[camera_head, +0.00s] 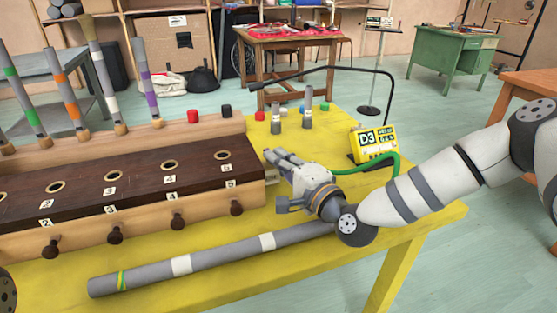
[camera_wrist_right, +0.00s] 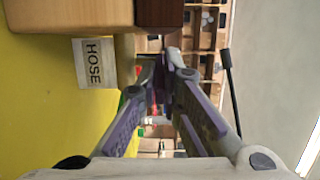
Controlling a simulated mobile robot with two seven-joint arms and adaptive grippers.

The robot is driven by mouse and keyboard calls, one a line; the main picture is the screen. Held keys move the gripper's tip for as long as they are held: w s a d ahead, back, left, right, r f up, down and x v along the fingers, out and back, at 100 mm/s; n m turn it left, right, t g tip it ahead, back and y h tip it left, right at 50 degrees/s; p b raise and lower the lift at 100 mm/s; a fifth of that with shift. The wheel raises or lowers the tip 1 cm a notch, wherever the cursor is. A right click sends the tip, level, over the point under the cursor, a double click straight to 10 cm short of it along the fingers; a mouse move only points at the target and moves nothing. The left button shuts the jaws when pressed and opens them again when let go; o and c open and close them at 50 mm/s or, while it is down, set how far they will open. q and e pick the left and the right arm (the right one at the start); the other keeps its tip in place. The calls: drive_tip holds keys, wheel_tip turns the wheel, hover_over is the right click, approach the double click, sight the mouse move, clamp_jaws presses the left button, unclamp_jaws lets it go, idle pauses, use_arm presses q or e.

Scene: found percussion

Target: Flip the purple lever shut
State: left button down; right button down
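The purple lever (camera_head: 151,85), a grey rod with a purple band, stands tilted with its top to the left. Its wooden foot is at the back edge of the long wooden box. It is the rightmost in a row of banded rods. My right gripper (camera_head: 279,157) is just beyond the right end of the box, well to the right of the lever and apart from it. Its fingers (camera_wrist_right: 166,72) converge at the tips in the right wrist view, with nothing seen held. The lever is not seen in that view. My left gripper is out of view.
The wooden box (camera_head: 250,188) has several numbered holes and dark knobs. A grey pipe (camera_head: 220,258) lies in front. Small blocks and two grey cylinders (camera_head: 308,106) stand behind my right gripper, near a yellow D3 display (camera_head: 375,142). A HOSE label (camera_wrist_right: 95,62) shows in the wrist view.

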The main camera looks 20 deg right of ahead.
drive_tip(key=shift+s+a+r+m+h, duration=0.1)
drive_tip(key=shift+a+m+h, duration=0.15)
drive_tip(key=shift+h, duration=0.2)
drive_tip(key=shift+a+r+m+h, duration=0.1)
drive_tip(key=shift+m+h, duration=0.25)
drive_tip(key=shift+h, duration=0.1)
drive_tip(key=m+h, duration=0.1)
drive_tip(key=h, duration=0.1)
drive_tip(key=shift+a+f+m+t+h+p, duration=0.15)
drive_tip(key=shift+a+m+t+h+p, duration=0.15)
drive_tip(key=shift+m+h+p, duration=0.1)
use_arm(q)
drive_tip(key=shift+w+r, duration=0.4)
use_arm(e)
drive_tip(key=shift+d, duration=0.1)
drive_tip(key=c, duration=1.8)
unclamp_jaws()
drive_tip(key=shift+o, duration=0.2)
drive_tip(key=s, duration=1.2)
drive_tip(key=shift+d, duration=0.1)
